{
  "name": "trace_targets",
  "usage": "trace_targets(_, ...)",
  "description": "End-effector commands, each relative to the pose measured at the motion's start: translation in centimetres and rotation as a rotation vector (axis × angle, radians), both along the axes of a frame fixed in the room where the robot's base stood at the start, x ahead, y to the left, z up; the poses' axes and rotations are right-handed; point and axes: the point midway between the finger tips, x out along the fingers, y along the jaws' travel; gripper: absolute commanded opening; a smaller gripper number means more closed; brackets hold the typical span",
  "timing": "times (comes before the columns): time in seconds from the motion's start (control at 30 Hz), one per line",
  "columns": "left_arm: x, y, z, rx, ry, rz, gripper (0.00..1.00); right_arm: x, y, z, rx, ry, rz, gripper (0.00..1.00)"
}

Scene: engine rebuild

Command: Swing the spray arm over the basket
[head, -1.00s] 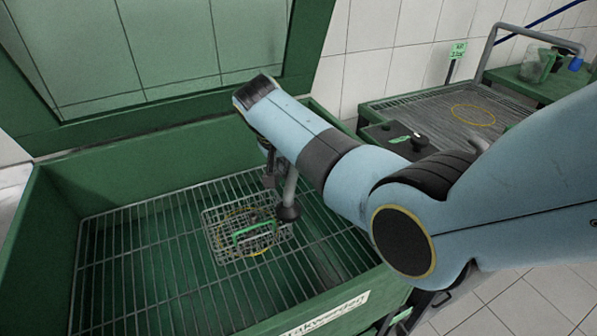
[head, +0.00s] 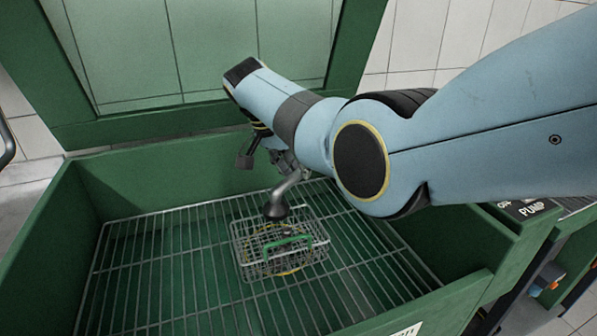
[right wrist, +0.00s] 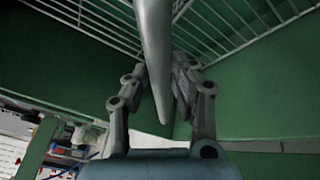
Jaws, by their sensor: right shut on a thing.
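The wire basket (head: 246,268), with a green handle (head: 288,243), sits on the grate inside the green washer tub. The spray arm (head: 288,185) is a bent grey tube ending in a dark round nozzle (head: 275,207). In the head view the nozzle shows above the basket's back part; its exact height is hard to tell. My right gripper (head: 282,158) is shut on the spray arm, partly hidden by my wrist. In the right wrist view the tube (right wrist: 155,45) passes between the fingers of my right gripper (right wrist: 160,85). My left gripper is not in view.
The tub (head: 140,178) has raised green walls around its wire grate (head: 150,275). The open green lid (head: 120,105) stands behind it. A panel marked PUMP (head: 528,208) is at the right. The grate left of the basket is clear.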

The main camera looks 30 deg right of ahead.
Motion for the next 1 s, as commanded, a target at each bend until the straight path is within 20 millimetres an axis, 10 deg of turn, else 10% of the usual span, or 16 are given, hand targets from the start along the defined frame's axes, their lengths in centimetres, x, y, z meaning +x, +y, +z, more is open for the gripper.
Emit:
trace_targets(0.2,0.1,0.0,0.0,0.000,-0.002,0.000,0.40,0.2,0.1,0.2,0.004,-0.008,0.004,0.00)
trace_targets(0.23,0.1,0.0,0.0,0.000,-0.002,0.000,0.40,0.2,0.2,0.2,0.004,-0.008,0.004,0.27)
trace_targets(0.3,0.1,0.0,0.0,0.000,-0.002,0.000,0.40,0.2,0.1,0.2,0.004,-0.008,0.004,0.32)
trace_targets(0.77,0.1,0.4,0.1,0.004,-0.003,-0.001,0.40,0.1,0.2,0.2,0.003,-0.005,0.004,0.32)
trace_targets(1.0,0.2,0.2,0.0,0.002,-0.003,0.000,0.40,0.1,1.7,3.5,0.005,-0.009,0.004,0.32)
